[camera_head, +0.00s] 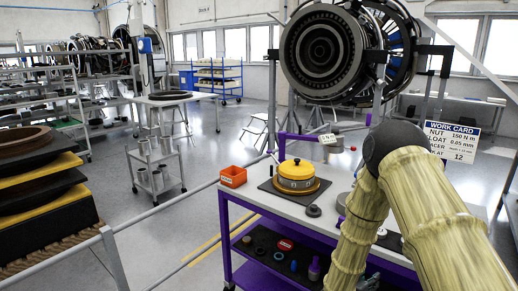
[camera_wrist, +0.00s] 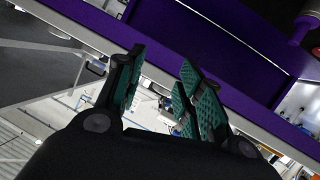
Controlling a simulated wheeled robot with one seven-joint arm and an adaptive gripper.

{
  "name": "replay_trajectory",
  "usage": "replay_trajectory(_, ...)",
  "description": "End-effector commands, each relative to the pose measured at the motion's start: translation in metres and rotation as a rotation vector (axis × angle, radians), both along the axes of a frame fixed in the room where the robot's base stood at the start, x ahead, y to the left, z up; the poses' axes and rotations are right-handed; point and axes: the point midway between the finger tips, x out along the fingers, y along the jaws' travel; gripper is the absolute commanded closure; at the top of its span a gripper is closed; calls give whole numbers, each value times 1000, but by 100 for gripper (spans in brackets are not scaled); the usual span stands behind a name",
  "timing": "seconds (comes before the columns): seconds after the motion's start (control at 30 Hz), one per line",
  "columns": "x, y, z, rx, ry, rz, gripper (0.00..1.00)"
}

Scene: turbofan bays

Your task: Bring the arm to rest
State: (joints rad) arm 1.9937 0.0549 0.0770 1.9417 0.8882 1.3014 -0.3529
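My gripper (camera_wrist: 163,60) shows in the wrist view, with two dark fingers that have teal ribbed pads. The fingers stand apart and nothing is between them. A purple panel or beam (camera_wrist: 225,60) of a bench lies just beyond the fingertips; I cannot tell whether they touch it. In the head view my arm, in a yellow-green sleeve with a dark joint, is bent at the right, in front of the purple workbench (camera_head: 226,238). My gripper is hidden in that view.
On the workbench are a yellow round part (camera_head: 297,175) on a dark mat, an orange bin (camera_head: 233,176) and a small dark ring (camera_head: 314,211). A work card (camera_head: 452,140) stands behind my arm. A turbofan (camera_head: 322,52) is beyond. Open floor lies left of the bench.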

Motion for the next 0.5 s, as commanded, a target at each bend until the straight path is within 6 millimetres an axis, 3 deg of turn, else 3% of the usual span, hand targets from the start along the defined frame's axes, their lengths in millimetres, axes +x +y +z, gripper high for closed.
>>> replay_trajectory(0.03,-22,10,-41,42,70,64,63)
replay_trajectory(0.2,-104,46,-136,206,296,244,63)
replay_trajectory(0.27,-139,58,-164,265,381,292,63)
replay_trajectory(0.4,-228,87,-215,406,586,390,63)
replay_trajectory(0.5,-296,106,-239,504,736,441,63)
